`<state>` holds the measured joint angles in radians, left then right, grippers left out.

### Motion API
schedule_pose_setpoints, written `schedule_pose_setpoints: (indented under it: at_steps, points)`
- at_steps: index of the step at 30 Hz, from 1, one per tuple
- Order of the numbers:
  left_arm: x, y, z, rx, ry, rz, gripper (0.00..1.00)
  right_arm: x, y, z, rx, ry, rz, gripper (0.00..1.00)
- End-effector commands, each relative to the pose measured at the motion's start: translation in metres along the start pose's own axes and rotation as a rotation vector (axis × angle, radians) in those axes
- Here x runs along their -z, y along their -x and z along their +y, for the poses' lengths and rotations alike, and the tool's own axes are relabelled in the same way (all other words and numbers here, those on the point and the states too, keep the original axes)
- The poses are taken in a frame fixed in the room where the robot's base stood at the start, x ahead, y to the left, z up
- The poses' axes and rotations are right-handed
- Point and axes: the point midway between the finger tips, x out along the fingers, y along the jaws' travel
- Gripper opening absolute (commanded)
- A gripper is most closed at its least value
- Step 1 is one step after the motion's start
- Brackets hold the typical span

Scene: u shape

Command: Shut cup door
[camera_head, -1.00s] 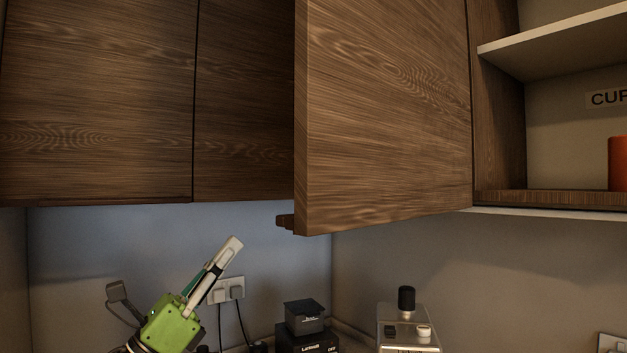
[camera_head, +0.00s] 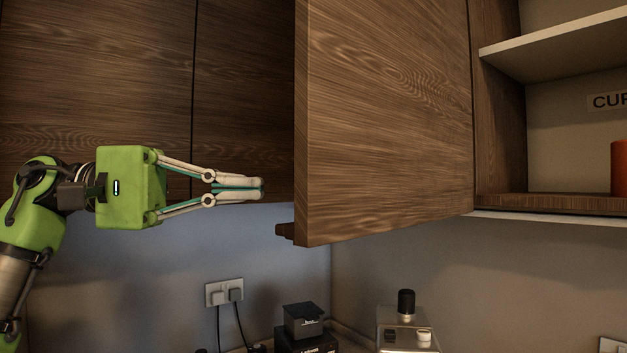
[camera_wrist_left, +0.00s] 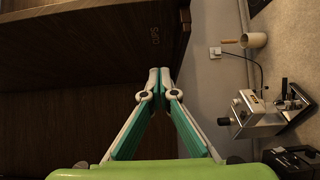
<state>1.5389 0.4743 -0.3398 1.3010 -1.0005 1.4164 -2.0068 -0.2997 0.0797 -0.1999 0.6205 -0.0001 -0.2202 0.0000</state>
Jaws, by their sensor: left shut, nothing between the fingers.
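The cup cupboard's wooden door (camera_head: 390,120) stands open, swung out to the left of the open shelves (camera_head: 560,199). A small handle (camera_head: 285,231) sticks out at its lower left edge. My left gripper (camera_head: 262,189) is shut and empty. It points right, a little left of the door's free edge and apart from it. In the left wrist view the closed fingertips (camera_wrist_left: 159,72) lie in front of a dark wooden panel (camera_wrist_left: 80,45). My right gripper is in neither view.
Closed wooden cupboards (camera_head: 95,100) stand behind my left arm. An orange-red cup (camera_head: 618,168) sits on the lower shelf beneath a partly cut-off label. Below are a socket (camera_head: 224,292), a black box (camera_head: 303,318) and a metal appliance (camera_head: 405,330). The wall area under the door is clear.

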Motion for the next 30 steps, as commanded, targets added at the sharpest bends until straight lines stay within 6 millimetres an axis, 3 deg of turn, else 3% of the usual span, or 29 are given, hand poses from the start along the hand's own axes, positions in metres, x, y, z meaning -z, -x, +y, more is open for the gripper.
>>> schedule_pose_setpoints:
  at_steps: [3,9,18,30]
  points:
    - [-0.001,-0.029,0.003,0.001,0.000,-0.005,0.00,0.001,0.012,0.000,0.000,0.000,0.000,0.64]
    - [-0.006,-0.066,0.003,-0.001,0.000,-0.002,0.00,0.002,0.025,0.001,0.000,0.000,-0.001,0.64]
    - [-0.027,-0.085,0.001,-0.002,0.001,-0.001,0.00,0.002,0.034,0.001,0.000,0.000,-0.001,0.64]
    - [-0.029,-0.087,0.001,-0.003,0.002,-0.001,0.00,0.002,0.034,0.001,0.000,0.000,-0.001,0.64]
